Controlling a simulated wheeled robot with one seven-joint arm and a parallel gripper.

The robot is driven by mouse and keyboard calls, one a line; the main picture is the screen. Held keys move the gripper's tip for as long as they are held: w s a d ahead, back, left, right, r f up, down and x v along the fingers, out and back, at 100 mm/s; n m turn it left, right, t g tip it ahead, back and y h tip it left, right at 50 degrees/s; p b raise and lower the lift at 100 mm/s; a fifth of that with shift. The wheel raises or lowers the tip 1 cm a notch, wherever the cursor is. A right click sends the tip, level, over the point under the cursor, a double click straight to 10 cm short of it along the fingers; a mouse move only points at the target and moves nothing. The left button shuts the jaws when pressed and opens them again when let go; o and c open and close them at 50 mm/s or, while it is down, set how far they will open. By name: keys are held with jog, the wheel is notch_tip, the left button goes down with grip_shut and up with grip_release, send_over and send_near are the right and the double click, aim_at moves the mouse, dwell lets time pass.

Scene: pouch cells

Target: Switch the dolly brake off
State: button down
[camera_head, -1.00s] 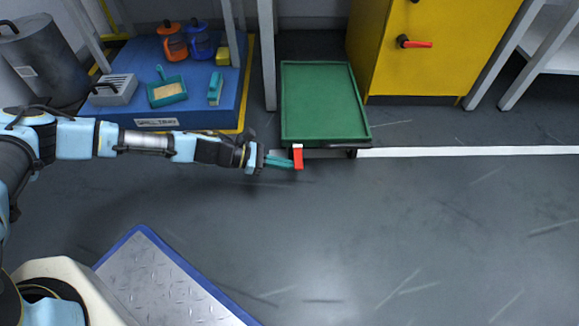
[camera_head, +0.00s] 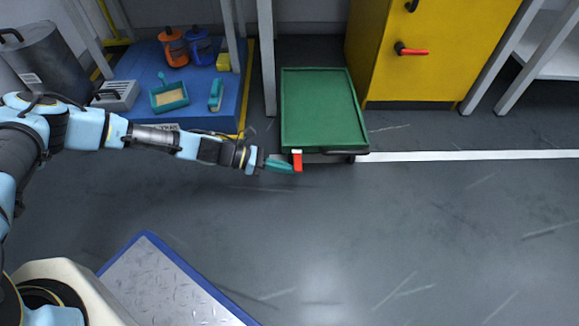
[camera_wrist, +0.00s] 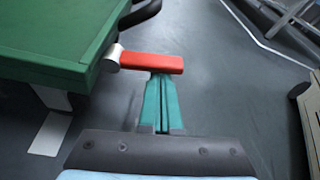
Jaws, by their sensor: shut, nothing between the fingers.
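The green dolly (camera_head: 320,108) stands on the floor between a grey post and the yellow cabinet. Its red brake lever (camera_head: 297,161) is at the dolly's near left corner. In the wrist view the red lever (camera_wrist: 152,63) sticks out sideways from a pale round pivot beside the green deck (camera_wrist: 55,35). My gripper (camera_head: 288,167) is shut and empty, with its teal fingertips right at the lever. In the wrist view the fingertips (camera_wrist: 160,80) are just below the lever's underside near its free end; whether they touch it I cannot tell.
A blue spill tray (camera_head: 215,115) with jugs, a dustpan and a brush lies to the left. The yellow cabinet (camera_head: 385,75) with a red handle stands behind right. A grey post (camera_head: 267,60) rises beside the dolly. Open floor (camera_head: 430,230) lies in front and right.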

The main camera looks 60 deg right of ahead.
jog(key=r+n, duration=0.1)
jog(key=r+n+g+y+p, duration=0.1)
jog(key=n, duration=0.1)
jog(key=r+n+g, duration=0.1)
jog(key=n, duration=0.1)
jog(key=shift+w+d+r+y, duration=0.1)
jog(key=shift+w+d+y, duration=0.2)
jog(key=shift+d+y, duration=0.1)
notch_tip(320, 180, down, 3)
jog(key=s+a, duration=0.2)
jog(key=a, duration=0.1)
jog(key=p+v, duration=0.3)
jog(key=v, duration=0.7)
jog(key=shift+w+d, duration=0.15)
jog(key=shift+d, duration=0.15)
